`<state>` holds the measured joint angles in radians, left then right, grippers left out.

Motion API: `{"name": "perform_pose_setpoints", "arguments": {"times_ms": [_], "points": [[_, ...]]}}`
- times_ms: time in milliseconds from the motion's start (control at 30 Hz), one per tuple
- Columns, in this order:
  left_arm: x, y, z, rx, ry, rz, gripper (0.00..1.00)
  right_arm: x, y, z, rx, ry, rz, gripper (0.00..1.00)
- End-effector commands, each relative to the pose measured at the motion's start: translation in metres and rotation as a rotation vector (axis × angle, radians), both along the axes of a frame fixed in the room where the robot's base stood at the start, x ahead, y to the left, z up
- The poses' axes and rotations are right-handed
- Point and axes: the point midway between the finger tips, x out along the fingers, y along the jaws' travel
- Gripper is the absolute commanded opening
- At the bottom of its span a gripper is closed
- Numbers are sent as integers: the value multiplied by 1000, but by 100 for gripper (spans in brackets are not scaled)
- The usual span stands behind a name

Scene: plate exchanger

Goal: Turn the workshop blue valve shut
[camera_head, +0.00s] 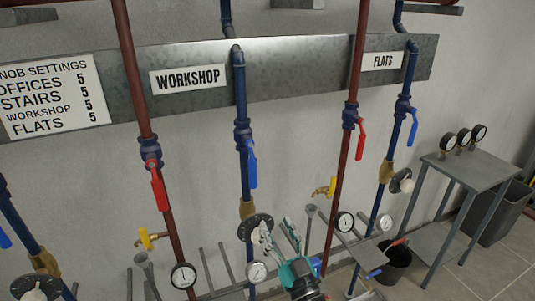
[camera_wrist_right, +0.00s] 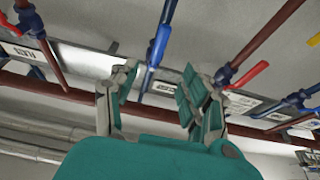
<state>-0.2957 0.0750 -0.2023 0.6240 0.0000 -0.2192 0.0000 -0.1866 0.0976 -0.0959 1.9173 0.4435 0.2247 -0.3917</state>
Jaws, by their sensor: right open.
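The workshop blue valve (camera_head: 243,135) sits on the blue pipe at the right end of the WORKSHOP sign (camera_head: 188,79). Its blue lever (camera_head: 251,167) hangs down beside the pipe, roughly along it. In the upturned right wrist view the lever (camera_wrist_right: 160,45) shows beyond the gap between the fingers. My right gripper (camera_head: 278,232) is open and empty, below the lever and to its right, apart from it. It also shows open in the wrist view (camera_wrist_right: 156,88). My left gripper is not in view.
A red pipe with a red lever (camera_head: 157,190) stands left of the blue pipe; another red lever (camera_head: 360,138) is to the right. A dark round knob (camera_head: 256,229) and a gauge (camera_head: 257,272) sit below the valve. A metal table (camera_head: 480,165) stands at right.

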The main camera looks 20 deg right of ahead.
Motion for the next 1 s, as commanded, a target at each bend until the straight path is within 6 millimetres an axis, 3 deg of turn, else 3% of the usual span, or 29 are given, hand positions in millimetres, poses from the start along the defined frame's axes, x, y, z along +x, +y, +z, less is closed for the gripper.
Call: {"name": "perform_pose_setpoints", "arguments": {"times_ms": [67,267,500,800,1000], "points": [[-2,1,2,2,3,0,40,-1,-1,16,7,-30,-3,47],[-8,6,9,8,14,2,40,17,-1,28,6,-38,-5,47],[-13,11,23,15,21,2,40,64,1,48,7,-38,-3,47],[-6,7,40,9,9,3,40,123,3,71,5,-35,-3,47],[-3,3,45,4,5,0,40,149,4,80,5,-34,-3,47]]}}
